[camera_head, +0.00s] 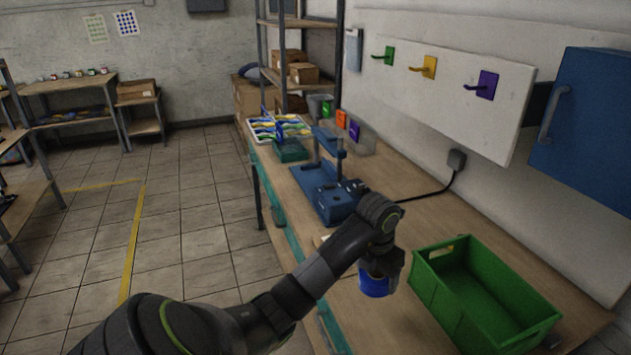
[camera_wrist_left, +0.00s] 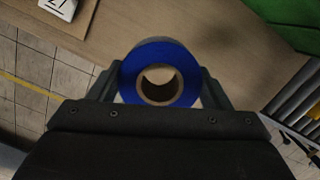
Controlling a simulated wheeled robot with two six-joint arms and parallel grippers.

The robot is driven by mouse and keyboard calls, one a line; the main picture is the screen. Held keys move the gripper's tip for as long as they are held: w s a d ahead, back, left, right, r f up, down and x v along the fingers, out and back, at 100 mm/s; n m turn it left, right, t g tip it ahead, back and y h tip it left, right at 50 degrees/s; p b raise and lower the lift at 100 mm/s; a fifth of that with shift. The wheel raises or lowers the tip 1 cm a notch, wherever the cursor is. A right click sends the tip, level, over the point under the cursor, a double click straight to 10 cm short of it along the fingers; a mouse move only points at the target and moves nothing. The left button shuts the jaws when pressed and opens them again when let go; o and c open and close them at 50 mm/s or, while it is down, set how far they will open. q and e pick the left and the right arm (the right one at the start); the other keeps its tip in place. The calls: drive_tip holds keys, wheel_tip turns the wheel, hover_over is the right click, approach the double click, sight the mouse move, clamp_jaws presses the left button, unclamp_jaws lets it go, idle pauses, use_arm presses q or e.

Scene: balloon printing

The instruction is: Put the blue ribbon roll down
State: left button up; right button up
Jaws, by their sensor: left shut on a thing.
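The blue ribbon roll (camera_head: 374,284) is under my left gripper (camera_head: 386,264), beside the green crate, over the workbench. In the left wrist view the roll (camera_wrist_left: 160,74) sits between the two fingers of my left gripper (camera_wrist_left: 160,86), with its brown core hole facing the camera. The left gripper is shut on the roll. I cannot tell whether the roll touches the bench top (camera_head: 372,325). My right gripper is not in view.
A green crate (camera_head: 440,292) stands on the bench just right of the roll. A blue machine (camera_head: 325,190) with a cable stands further back. A white card with digits (camera_wrist_left: 59,8) lies left of the roll in the wrist view. The bench front near the roll is clear.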

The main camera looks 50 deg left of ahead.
use_arm(q)
drive_tip(key=b, duration=0.5)
hover_over(372, 312)
drive_tip(key=f, duration=0.5)
drive_tip(key=shift+s+f, duration=0.2)
drive_tip(key=shift+s, duration=0.1)
drive_tip(key=shift+f+p, duration=0.25)
drive_tip(key=shift+p, duration=0.2)
wheel_tip(372, 312, down, 4)
drive_tip(key=shift+f+p, duration=0.1)
drive_tip(key=shift+p, duration=0.45)
drive_tip(key=shift+f, duration=0.15)
drive_tip(key=o, duration=1)
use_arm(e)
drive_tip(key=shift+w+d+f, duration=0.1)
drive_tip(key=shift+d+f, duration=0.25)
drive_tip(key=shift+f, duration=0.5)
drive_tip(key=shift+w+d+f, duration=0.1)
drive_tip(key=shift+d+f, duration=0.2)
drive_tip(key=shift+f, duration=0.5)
